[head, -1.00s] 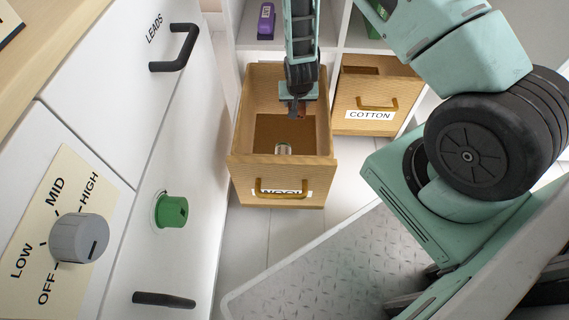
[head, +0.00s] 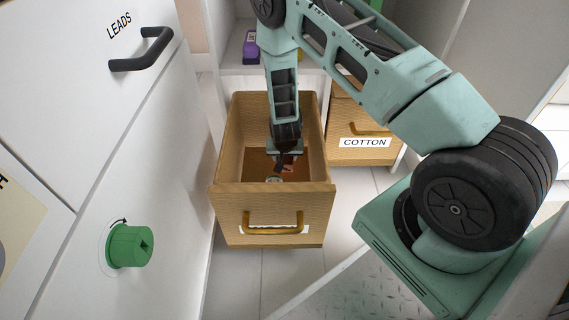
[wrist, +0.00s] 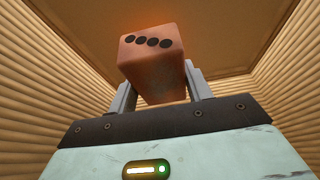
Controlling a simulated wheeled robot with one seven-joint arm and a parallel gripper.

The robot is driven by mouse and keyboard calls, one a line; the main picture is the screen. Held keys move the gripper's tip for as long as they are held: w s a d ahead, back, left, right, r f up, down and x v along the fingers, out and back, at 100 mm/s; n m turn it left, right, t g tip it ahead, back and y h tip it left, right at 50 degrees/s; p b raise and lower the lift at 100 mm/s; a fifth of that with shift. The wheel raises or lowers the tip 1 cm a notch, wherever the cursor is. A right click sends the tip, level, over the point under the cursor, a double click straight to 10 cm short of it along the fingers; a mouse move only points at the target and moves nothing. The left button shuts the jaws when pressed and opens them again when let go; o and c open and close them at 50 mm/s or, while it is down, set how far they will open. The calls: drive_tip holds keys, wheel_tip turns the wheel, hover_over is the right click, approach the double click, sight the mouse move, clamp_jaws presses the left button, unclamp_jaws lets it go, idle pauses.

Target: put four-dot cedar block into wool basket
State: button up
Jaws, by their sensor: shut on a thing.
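The four-dot cedar block (wrist: 152,62) is reddish-brown with several black dots in a row on one face. In the wrist view it sits between the two fingers of my gripper (wrist: 158,90), which is shut on it. The basket's ribbed tan walls rise on both sides of it, with the brown floor beyond. In the head view the wool basket (head: 232,205) is an open drawer-like box with a brass handle. My gripper (head: 284,162) points down inside it, and the block shows only as a small reddish patch (head: 288,168). Its height above the floor is unclear.
A small pale and green item (head: 274,180) lies in the wool basket near the gripper. The cotton basket (head: 352,155) stands to its right. A purple object (head: 250,47) sits on the shelf behind. A white cabinet with a green knob (head: 130,246) is on the left.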

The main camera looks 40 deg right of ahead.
drive_tip(key=shift+f, duration=0.85)
drive_tip(key=shift+r, duration=0.15)
drive_tip(key=o, duration=1.1)
drive_tip(key=p+v, duration=0.7)
drive_tip(key=v, duration=0.3)
drive_tip(key=shift+r, duration=0.35)
drive_tip(key=shift+s+a+r+p, duration=0.15)
drive_tip(key=shift+s+r+p, duration=0.2)
drive_tip(key=shift+r, duration=0.25)
